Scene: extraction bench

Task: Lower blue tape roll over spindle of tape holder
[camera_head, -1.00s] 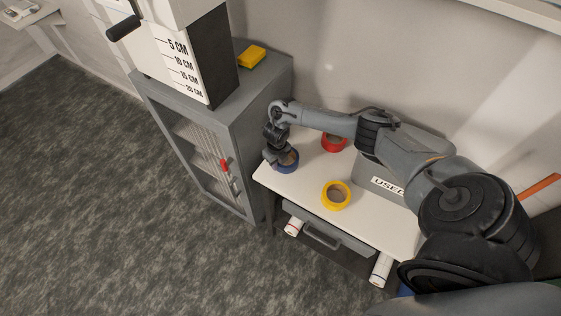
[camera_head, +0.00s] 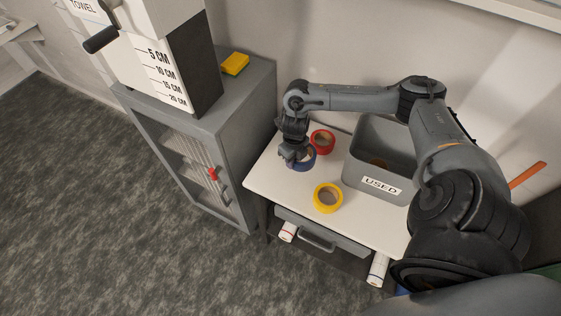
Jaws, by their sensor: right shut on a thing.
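The blue tape roll (camera_head: 302,164) is in the head view, at the left part of the white table. My right gripper (camera_head: 295,155) is shut on it from above and hides part of it. I cannot tell whether the roll touches the table or is a little above it. A red tape roll (camera_head: 323,141) lies just behind and to the right of the blue one. A yellow tape roll (camera_head: 328,198) lies nearer the table's front. I cannot make out a tape holder or its spindle. My left gripper is not in view.
A grey bin marked USED (camera_head: 377,185) stands on the right of the white table (camera_head: 275,186). A grey cabinet (camera_head: 235,110) stands left of the table, with a yellow object (camera_head: 234,64) and a towel dispenser (camera_head: 165,60) on top. Bare table lies left of the yellow roll.

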